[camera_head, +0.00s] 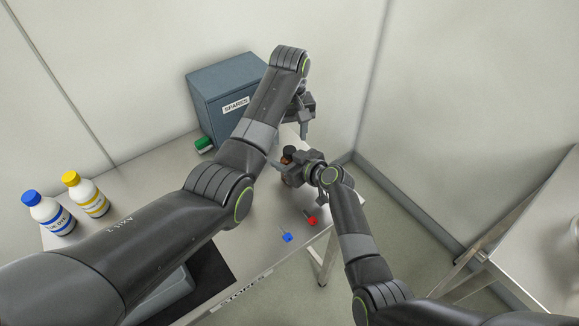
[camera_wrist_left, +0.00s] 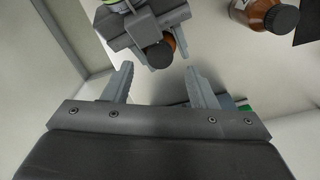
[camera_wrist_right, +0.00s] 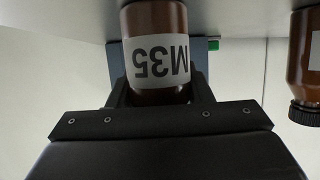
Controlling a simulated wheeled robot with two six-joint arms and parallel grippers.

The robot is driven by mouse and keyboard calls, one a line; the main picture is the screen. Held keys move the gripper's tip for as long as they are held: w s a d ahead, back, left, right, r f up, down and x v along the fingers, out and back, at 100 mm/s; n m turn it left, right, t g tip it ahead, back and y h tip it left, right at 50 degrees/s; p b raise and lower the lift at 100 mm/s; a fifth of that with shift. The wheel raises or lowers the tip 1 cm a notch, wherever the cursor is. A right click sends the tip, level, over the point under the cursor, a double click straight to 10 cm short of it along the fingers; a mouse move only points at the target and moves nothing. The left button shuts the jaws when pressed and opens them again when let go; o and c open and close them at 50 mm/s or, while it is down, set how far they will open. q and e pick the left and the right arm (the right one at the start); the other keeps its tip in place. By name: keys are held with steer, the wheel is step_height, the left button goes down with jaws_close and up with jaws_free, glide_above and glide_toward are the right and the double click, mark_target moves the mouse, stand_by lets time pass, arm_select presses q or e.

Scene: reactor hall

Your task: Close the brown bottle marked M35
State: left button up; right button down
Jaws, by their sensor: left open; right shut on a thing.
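The brown bottle marked M35 (camera_wrist_right: 155,20) shows its label upside down in the right wrist view. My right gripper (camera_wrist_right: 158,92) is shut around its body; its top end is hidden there. In the left wrist view a dark round top (camera_wrist_left: 160,55), apparently a cap, shows on this bottle; whether it is seated or tight I cannot tell. My left gripper (camera_wrist_left: 159,72) is open and empty, its fingers pointing towards that top but apart from it. In the head view my left gripper (camera_head: 304,122) is just beyond my right gripper (camera_head: 298,172).
Another brown bottle (camera_wrist_right: 301,55) with a black cap stands near. A grey SPARES box (camera_head: 222,82) and a green item (camera_head: 204,145) are at the back. Blue-capped (camera_head: 47,212) and yellow-capped (camera_head: 86,195) bottles stand left. Small blue (camera_head: 287,237) and red (camera_head: 312,220) items lie near the edge.

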mark_target(289, 149)
arm_select(q)
steer(key=shift+r, duration=0.15)
steer(key=shift+c, duration=1.3)
step_height(289, 149, up, 3)
steer(key=shift+r, duration=0.1)
steer(key=shift+f, duration=4.05)
